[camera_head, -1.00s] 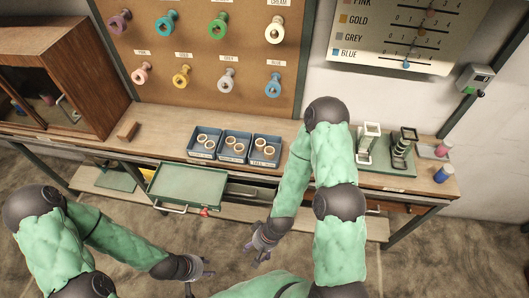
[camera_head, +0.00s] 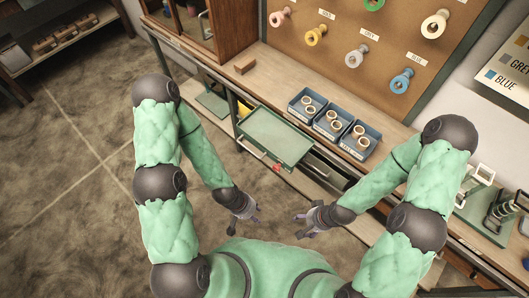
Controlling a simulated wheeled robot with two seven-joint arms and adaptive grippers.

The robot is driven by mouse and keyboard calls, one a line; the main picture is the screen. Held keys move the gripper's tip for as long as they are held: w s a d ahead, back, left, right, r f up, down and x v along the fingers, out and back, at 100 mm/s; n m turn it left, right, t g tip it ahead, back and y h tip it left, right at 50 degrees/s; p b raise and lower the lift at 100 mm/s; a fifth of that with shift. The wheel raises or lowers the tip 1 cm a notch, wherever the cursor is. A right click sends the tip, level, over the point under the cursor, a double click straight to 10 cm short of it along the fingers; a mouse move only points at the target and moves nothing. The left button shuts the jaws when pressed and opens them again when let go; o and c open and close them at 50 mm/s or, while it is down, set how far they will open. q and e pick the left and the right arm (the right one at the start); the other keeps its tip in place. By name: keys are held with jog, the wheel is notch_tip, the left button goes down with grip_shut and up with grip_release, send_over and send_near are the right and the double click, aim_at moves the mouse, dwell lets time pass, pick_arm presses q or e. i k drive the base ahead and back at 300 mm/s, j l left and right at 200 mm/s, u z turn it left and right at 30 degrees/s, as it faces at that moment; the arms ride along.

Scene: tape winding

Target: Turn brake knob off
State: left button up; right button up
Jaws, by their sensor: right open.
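A small red part (camera_head: 277,168) sits at the front edge of the green tray (camera_head: 273,140). I cannot tell whether it is the brake knob, and no other knob is clear. My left gripper (camera_head: 247,220) hangs over the floor, below and to the left of the red part. Its fingers look spread and empty. My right gripper (camera_head: 302,223) is open and empty, below and to the right of the red part. Neither gripper touches anything.
Several blue boxes of rings (camera_head: 328,124) stand on the wooden table, with a wooden block (camera_head: 245,64) to their left. Spools hang on the brown pegboard (camera_head: 340,20). Metal stands (camera_head: 503,212) are at the right edge. The floor (camera_head: 70,150) at left is clear.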

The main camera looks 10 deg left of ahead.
aim_at(276, 168)
jog(key=k+j+u, duration=0.15)
jog(key=k+j, duration=0.15)
jog(key=k+j+u, duration=0.15)
jog(key=j, duration=0.25)
jog(key=k+j+u, duration=0.15)
jog(key=k+j, duration=0.2)
jog(key=k+j+u, duration=0.15)
jog(key=j, duration=0.35)
jog(key=k, duration=0.1)
